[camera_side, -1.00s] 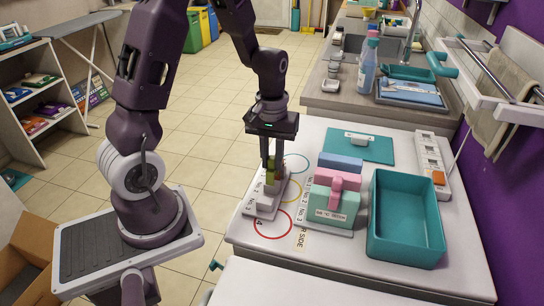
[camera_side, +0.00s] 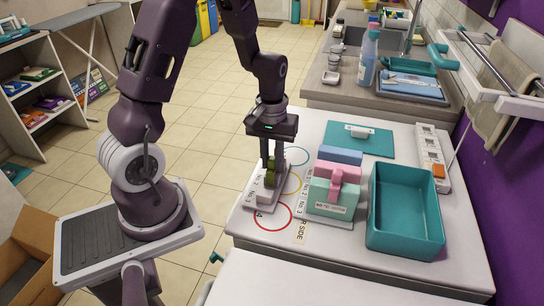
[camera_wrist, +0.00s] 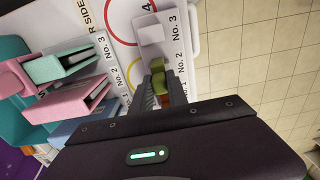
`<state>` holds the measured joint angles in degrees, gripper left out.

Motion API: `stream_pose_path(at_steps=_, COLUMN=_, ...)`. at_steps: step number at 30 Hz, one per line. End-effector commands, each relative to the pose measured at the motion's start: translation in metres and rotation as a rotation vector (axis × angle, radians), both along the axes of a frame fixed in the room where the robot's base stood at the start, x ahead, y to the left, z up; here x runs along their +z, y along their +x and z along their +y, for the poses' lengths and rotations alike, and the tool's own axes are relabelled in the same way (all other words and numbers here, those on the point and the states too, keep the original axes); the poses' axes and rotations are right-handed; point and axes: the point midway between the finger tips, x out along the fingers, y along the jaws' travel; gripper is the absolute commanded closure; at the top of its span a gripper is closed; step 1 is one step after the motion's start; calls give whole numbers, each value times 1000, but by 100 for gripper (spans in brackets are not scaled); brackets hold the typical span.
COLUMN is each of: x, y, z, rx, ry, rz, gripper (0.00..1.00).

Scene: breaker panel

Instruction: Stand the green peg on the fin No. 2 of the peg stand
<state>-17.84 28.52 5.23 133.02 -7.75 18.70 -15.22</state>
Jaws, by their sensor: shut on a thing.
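The green peg (camera_side: 273,172) is between the fingers of my gripper (camera_side: 273,160), which is shut on it. In the wrist view the green peg (camera_wrist: 158,72) shows between the fingertips, near the label No. 2. The peg stand (camera_side: 259,200) is a pale stand under my gripper, with pale upright fins. In the wrist view the peg stand (camera_wrist: 168,35) shows labels No. 3, No. 2 and part of No. 1 along its side. The fin at No. 3 is bare. The peg looks upright over the No. 2 place; its lower end is hidden, so I cannot tell whether it touches the fin.
Right of the stand are coloured rings on the table and a rack (camera_side: 330,218) of pink, green and blue blocks. Beyond it is a teal tray (camera_side: 405,250). A teal board (camera_side: 358,138) lies behind. An orange part (camera_wrist: 166,101) shows between my fingers in the wrist view.

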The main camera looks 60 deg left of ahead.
Motion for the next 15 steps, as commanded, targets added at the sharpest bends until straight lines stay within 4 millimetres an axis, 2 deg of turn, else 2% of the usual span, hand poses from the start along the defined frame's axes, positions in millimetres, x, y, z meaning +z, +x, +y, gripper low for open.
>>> stream_pose_path(at_steps=14, x=-12, y=0, z=0, rx=0, ry=0, rz=0, gripper=100)
stream_pose_path(at_steps=15, x=-12, y=0, z=0, rx=0, ry=0, rz=0, gripper=79)
